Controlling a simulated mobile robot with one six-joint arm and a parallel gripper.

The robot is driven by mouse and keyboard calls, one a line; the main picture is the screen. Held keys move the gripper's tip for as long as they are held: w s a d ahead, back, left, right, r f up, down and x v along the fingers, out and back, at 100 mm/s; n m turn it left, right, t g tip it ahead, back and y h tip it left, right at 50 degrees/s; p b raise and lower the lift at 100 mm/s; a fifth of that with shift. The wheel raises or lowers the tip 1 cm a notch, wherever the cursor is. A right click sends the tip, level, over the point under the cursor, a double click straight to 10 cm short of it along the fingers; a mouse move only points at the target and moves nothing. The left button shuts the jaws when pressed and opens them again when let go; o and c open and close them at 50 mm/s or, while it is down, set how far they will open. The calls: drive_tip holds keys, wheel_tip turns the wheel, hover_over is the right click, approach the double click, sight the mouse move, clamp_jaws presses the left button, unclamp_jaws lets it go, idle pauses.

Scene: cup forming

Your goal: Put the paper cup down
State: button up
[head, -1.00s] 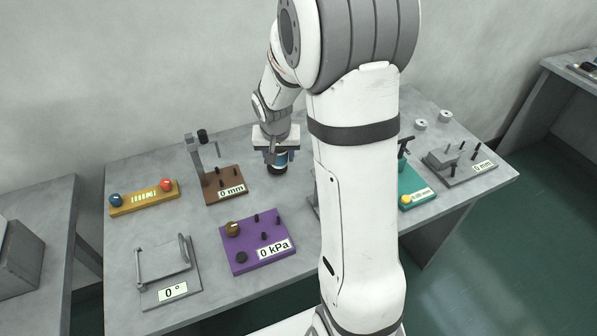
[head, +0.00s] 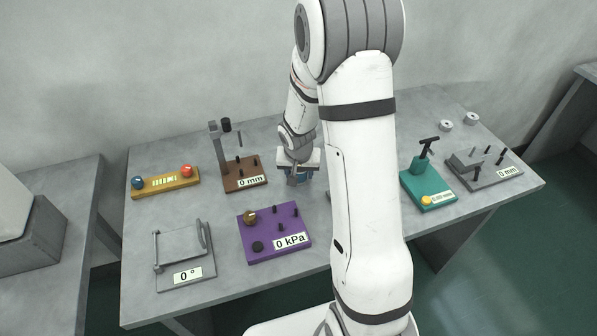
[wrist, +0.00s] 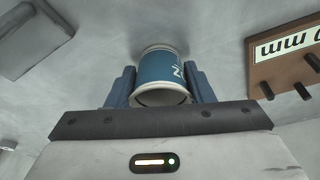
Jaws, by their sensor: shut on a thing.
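The paper cup (wrist: 161,70) is blue with white lettering and a pale rim. In the wrist view it sits between the two blue fingers of my gripper (wrist: 161,88), which is shut on it. In the head view my gripper (head: 298,176) is over the table, right of the brown 0 mm device and behind the purple 0 kPa device. The cup is mostly hidden there by the gripper and arm. I cannot tell whether the cup touches the table.
The brown device (head: 241,178) with an upright post stands close left of my gripper. The purple device (head: 262,243) is in front. A yellow bar (head: 165,184) with blue and red knobs, a grey 0° frame (head: 185,278), a teal device (head: 428,190) and a grey device (head: 495,172) also stand on the table (head: 340,275).

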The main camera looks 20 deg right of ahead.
drive_tip(key=o, duration=0.5)
drive_tip(key=shift+f, duration=0.15)
drive_tip(key=o, duration=0.4)
drive_tip(key=shift+o, duration=0.2)
